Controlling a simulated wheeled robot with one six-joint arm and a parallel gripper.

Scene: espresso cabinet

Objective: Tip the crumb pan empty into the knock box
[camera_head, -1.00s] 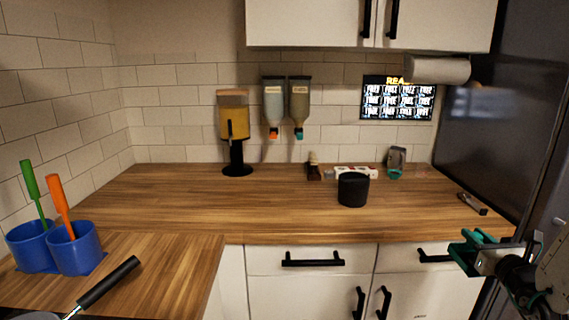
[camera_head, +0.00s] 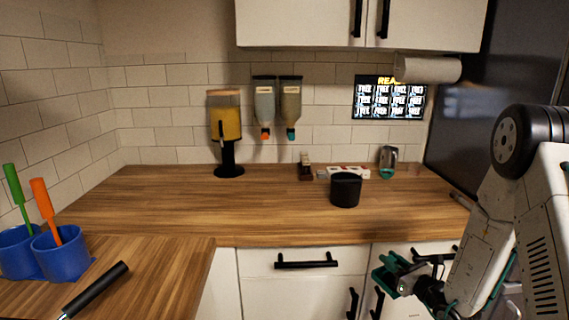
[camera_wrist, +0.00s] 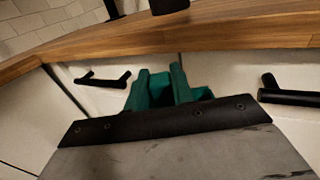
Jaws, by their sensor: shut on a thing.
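A black round open-topped container (camera_head: 345,189), which looks like the knock box, stands upright on the back counter. My gripper (camera_head: 388,278) is in front of the cabinet drawers, below the counter edge and right of the container. In the wrist view its green fingers (camera_wrist: 165,88) are close together, between two black drawer handles. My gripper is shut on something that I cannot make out. I cannot pick out the crumb pan in either view. The inside of the black container is not visible.
The wooden counter (camera_head: 240,212) is mostly clear. Two blue cups (camera_head: 60,255) with brushes and a black handle (camera_head: 95,290) are at lower left. A dispenser (camera_head: 227,135) stands at the back. Black drawer handles (camera_head: 307,262) stick out near my gripper. A dark fridge side closes the right.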

